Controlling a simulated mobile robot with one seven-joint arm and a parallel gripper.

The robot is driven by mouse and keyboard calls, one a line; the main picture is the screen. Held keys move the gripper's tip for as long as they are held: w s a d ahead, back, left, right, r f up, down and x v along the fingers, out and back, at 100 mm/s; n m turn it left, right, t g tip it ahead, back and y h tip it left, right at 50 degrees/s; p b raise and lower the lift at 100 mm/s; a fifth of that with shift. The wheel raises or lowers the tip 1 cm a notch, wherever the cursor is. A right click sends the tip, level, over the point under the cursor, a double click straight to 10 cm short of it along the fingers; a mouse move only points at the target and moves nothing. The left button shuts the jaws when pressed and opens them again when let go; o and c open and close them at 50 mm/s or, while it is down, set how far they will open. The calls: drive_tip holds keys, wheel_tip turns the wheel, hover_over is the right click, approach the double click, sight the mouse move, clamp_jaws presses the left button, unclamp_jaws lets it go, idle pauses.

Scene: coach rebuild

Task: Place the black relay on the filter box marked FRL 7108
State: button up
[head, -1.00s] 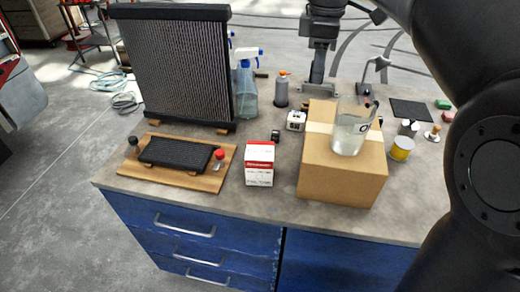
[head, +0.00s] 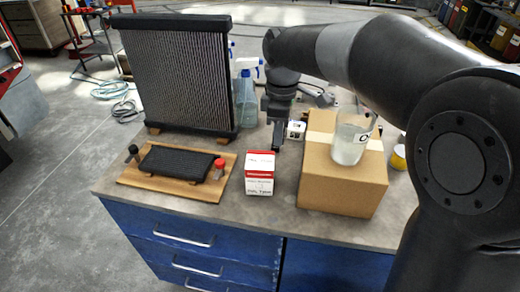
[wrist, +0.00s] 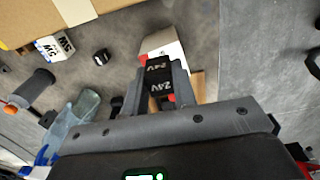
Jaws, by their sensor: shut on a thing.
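My gripper (head: 277,140) is shut on the black relay (wrist: 160,78), which bears "24V" lettering in the wrist view. In the head view the relay cannot be told apart from the dark fingers. The filter box (head: 260,181), white with a red band, stands upright near the table's front edge. Its small lettering is too blurred to read for sure. My gripper points down just behind the box and slightly right of it in the head view. In the wrist view the box (wrist: 158,40) lies beyond the fingertips, and nothing is seen resting on its top.
A cardboard box (head: 335,185) with a clear beaker (head: 349,145) on it stands right. A wooden board (head: 210,189) with a black filter (head: 178,162) lies left. A radiator (head: 180,75) and spray bottle (head: 245,100) stand behind. A small black block (wrist: 101,57) lies near the white block (head: 296,130).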

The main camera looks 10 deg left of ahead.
hover_over(260, 160)
wheel_tip(260, 160, down, 3)
drive_tip(key=shift+f, duration=2)
drive_tip(key=o, duration=1)
drive_tip(key=shift+f, duration=0.1)
